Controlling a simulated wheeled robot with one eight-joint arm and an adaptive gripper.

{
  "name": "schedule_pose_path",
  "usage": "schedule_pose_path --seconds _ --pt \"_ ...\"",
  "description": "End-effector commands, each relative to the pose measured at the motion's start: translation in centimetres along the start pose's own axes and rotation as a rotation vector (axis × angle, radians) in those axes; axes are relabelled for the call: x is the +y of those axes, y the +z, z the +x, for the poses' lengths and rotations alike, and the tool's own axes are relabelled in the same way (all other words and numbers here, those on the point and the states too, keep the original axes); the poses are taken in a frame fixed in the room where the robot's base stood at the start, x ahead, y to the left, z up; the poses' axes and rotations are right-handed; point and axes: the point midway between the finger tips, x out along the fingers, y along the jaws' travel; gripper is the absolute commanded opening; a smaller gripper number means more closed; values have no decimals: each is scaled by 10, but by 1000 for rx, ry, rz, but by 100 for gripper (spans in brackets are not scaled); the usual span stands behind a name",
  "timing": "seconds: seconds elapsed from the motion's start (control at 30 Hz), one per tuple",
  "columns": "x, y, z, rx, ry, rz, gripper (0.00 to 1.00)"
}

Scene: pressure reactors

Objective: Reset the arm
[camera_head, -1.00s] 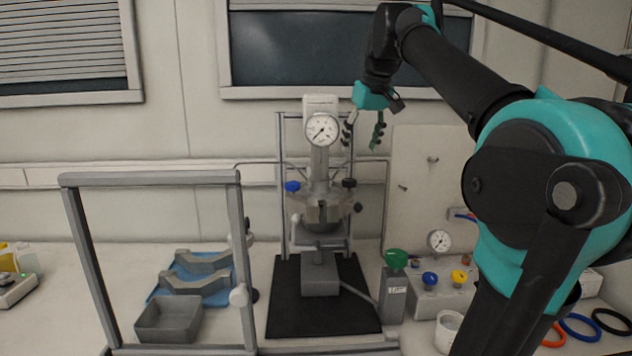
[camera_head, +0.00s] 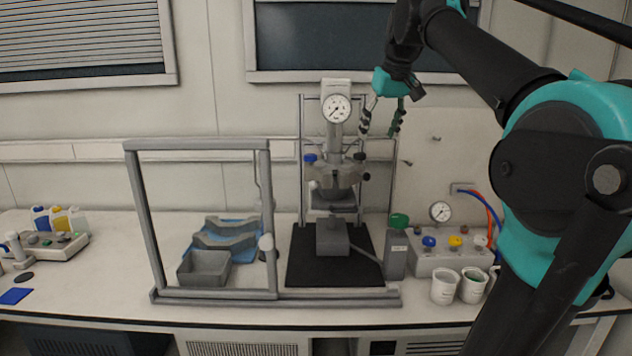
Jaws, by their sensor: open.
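My gripper (camera_head: 381,133) hangs from my raised arm at the upper right. Its two fingers point down and stand apart, with nothing seen between them. It shows in front of the reactor's right frame post, to the right of the gauge; I cannot tell how far apart they are in depth. The pressure reactor (camera_head: 336,174) stands upright on a black mat (camera_head: 305,262), with a round dial gauge (camera_head: 337,108) on top and a blue knob (camera_head: 310,158) at its left.
A grey frame (camera_head: 137,205) stands at the bench's front left, with a grey tray (camera_head: 203,268) and clamp halves (camera_head: 226,235) behind it. A valve box (camera_head: 437,264) and white cups (camera_head: 444,288) are at right. Small bottles (camera_head: 60,219) stand far left.

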Motion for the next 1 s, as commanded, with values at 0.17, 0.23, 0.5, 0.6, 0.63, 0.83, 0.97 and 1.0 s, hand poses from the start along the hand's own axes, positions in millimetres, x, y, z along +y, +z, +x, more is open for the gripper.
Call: schedule_pose_path --seconds 0.17,0.23,0.5,0.6,0.63,0.83,0.97,1.0 --pt "2 5 19 -1 4 11 58" --pt "3 8 28 -2 6 15 58" --pt "7 28 77 -5 17 43 58" --pt "8 42 102 -7 22 58 58" --pt "8 47 112 -7 24 63 58" --pt "8 105 190 -12 43 110 58" --pt "4 157 241 -15 56 146 58" --pt "3 175 256 -16 60 158 58"
